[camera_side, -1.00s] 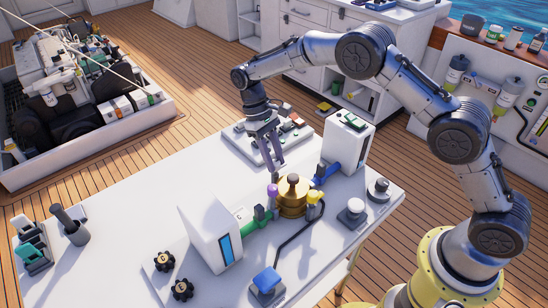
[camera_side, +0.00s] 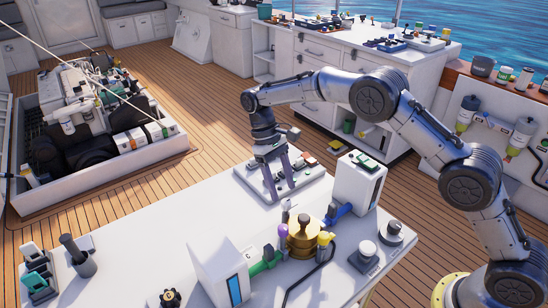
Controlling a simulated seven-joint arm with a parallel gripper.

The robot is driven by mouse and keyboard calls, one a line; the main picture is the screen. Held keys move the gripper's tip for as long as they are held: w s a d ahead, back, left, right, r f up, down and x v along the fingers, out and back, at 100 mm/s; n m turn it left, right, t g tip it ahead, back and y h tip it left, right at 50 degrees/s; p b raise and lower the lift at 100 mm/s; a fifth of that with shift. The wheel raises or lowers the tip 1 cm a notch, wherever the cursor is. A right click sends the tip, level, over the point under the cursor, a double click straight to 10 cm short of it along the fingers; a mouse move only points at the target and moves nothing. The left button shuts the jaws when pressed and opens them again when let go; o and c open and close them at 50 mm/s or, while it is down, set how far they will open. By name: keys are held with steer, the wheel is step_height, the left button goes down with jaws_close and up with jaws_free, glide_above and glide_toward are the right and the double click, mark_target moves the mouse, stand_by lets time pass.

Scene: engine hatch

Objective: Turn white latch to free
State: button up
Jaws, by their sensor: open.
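My gripper (camera_side: 280,191) hangs pointing down over the white table (camera_side: 160,232), its two grey-purple fingers apart and nothing between them. It is behind and slightly left of a round brass fitting (camera_side: 303,240). A small pale upright piece (camera_side: 287,207) shows just below the fingers, behind the brass fitting; it may be the white latch, but it is too small to tell. Purple (camera_side: 282,231), yellow (camera_side: 325,238) and blue (camera_side: 338,213) handles stand around the brass fitting. A green handle (camera_side: 266,259) is at its left.
A white box (camera_side: 219,272) stands front left of the fitting and another (camera_side: 358,184) behind right. A panel of switches (camera_side: 250,178) lies behind the gripper. Round knobs (camera_side: 366,252) are at the right. The table's left middle is clear.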

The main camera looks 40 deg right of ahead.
steer(key=v, duration=1)
